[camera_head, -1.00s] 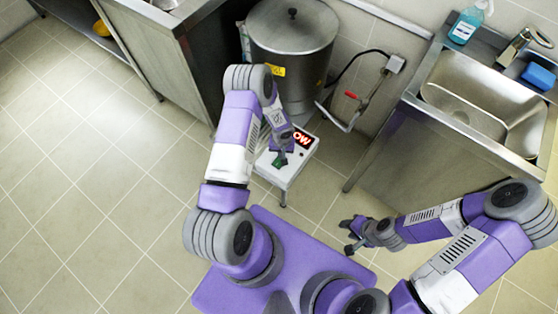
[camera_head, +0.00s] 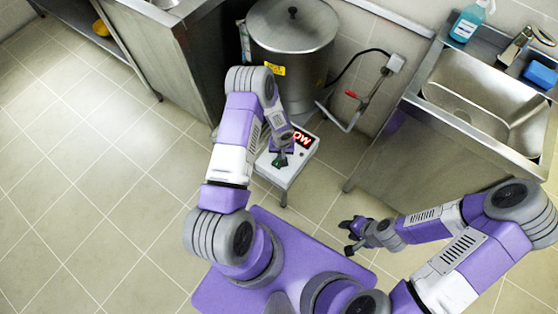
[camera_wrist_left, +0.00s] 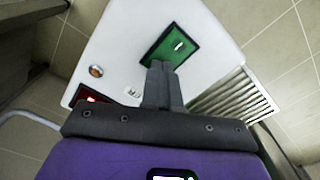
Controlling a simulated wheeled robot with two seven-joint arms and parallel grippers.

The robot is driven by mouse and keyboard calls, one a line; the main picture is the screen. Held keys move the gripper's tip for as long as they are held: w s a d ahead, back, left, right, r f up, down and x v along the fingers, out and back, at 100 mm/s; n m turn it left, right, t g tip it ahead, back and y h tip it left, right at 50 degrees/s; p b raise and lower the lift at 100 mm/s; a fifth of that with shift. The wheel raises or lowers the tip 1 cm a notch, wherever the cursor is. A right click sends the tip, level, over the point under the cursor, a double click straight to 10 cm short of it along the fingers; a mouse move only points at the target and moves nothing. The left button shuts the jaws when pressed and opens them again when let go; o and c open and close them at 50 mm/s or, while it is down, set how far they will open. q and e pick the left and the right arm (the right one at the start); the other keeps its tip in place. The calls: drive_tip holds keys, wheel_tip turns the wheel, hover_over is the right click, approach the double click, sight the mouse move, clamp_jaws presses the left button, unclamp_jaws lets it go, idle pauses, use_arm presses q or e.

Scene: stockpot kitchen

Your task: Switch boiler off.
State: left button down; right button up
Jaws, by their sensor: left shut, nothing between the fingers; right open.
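The boiler (camera_head: 292,42) is a large lidded steel pot at the top centre of the head view. A white control box (camera_head: 303,160) on legs stands in front of it, with a lit red display (camera_head: 301,138) partly hidden by my left wrist. In the left wrist view, a green switch (camera_wrist_left: 170,40) with a white mark sits on the box, and an orange lamp (camera_wrist_left: 96,71) is beside it. My left gripper (camera_wrist_left: 160,68) is shut and empty, its fingertips overlapping the switch's near edge; I cannot tell whether they touch. My right gripper (camera_head: 350,237) is open and empty, away from the box.
A steel sink (camera_head: 480,95) with a soap bottle (camera_head: 467,24), tap and blue sponge (camera_head: 540,74) stands at the right. A pipe with a red handle (camera_head: 352,94) runs between boiler and sink. A steel counter is at upper left. The tiled floor at left is clear.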

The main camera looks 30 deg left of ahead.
use_arm(q)
drive_tip(key=shift+f, duration=0.25)
drive_tip(key=shift+r, duration=0.15)
drive_tip(key=shift+r+p, duration=2.1)
drive_tip(key=shift+r, duration=1.3)
